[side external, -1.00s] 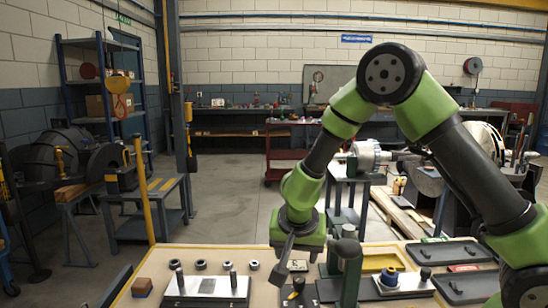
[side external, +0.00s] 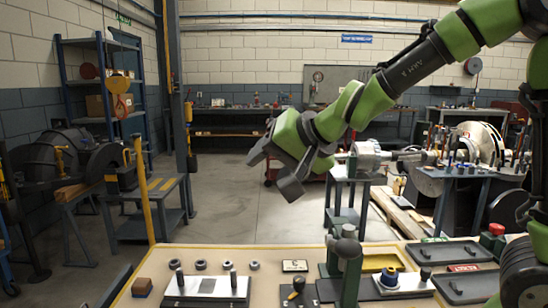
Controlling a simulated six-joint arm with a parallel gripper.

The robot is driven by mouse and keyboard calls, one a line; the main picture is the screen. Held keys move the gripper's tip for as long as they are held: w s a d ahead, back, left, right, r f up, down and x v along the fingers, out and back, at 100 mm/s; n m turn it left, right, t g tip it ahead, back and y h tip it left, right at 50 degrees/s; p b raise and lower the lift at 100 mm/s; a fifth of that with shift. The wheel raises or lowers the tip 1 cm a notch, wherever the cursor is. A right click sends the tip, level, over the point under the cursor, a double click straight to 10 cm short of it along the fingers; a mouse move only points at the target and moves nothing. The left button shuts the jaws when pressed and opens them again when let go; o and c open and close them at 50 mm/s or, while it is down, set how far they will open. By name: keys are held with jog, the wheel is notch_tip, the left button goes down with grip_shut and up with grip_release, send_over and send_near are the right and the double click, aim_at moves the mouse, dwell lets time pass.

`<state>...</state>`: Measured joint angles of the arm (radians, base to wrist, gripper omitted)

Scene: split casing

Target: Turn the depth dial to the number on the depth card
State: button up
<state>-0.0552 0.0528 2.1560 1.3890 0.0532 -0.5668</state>
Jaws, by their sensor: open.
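My gripper (side external: 272,172) is raised well above the table, left of the green stand, with its dark fingers apart and nothing between them. My gripper touches neither.
A metal plate with two upright dark pins (side external: 207,287) is at the left, with several dark rings (side external: 201,265) behind it. A brown block (side external: 142,286) sits at far left. A yellow tray (side external: 378,262) and dark trays (side external: 447,253) are at the right. A black-handled item (side external: 297,289) stands in front of the card.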

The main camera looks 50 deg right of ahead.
jog(key=shift+s+a+r+y, duration=0.2)
jog(key=shift+s+r, duration=0.05)
jog(key=shift+r, duration=0.15)
jog(key=shift+s+a+r+y, duration=0.15)
jog(key=shift+s+r+y, duration=0.1)
jog(key=shift+r, duration=0.1)
jog(key=s+f+n+g, duration=0.1)
jog(key=s+n+g, duration=0.2)
jog(key=s, duration=1.6)
jog(key=shift+s+d+n, duration=0.2)
jog(key=shift+d+n, duration=0.15)
jog(key=shift+n, duration=0.55)
